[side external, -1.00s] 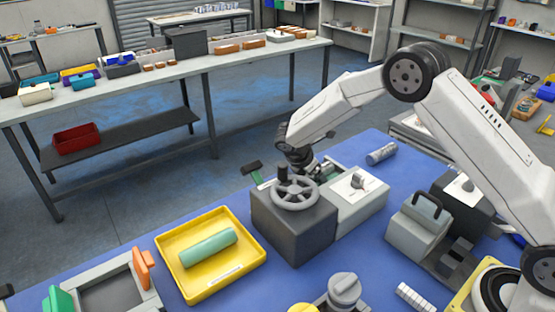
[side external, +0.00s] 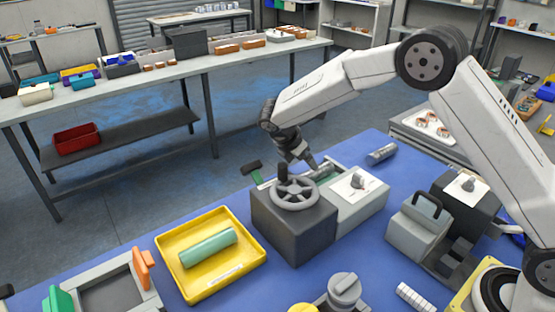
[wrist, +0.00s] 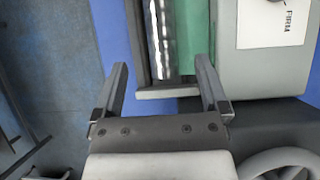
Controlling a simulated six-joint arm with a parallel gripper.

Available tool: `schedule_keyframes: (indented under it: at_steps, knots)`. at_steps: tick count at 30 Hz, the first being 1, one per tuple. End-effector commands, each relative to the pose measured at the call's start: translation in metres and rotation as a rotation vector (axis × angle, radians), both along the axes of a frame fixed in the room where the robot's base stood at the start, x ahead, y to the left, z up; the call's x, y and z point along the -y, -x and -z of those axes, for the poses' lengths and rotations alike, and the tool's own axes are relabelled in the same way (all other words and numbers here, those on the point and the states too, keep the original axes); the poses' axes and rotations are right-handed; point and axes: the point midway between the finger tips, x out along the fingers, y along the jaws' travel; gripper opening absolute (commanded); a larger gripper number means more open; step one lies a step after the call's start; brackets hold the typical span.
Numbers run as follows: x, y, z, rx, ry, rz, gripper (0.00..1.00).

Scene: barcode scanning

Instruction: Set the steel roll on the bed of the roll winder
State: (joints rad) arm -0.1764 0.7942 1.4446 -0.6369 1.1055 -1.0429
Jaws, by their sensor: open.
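The roll winder (side external: 292,228) stands on the blue table, with a handwheel on its dark block and a pale box beside it. Behind these lies its bed, partly hidden in the side view; the bed's grey end rim (wrist: 168,93) shows in the wrist view. A shiny steel roll (wrist: 158,40) appears to lie lengthwise in the bed, beside a green strip. My gripper (wrist: 162,66) is open and empty. Its fingers straddle the near end of the bed in the picture, apparently above it. In the side view my gripper (side external: 312,163) is just behind the handwheel.
A grey cylinder (side external: 383,153) lies on the table behind the pale box. A yellow tray (side external: 255,255) with a green roll is at the left. A grey handled device (side external: 418,228) stands at the right.

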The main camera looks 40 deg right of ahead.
Motion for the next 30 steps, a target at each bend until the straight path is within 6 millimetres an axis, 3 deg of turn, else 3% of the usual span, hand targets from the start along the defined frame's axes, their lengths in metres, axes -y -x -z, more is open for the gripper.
schedule_keyframes:
  at_steps: [10, 30]
  knots:
    - [-0.020, 0.000, -0.032, 0.000, 0.000, 0.001, 0.94]
    - [-0.022, 0.001, -0.035, -0.001, -0.001, 0.003, 0.94]
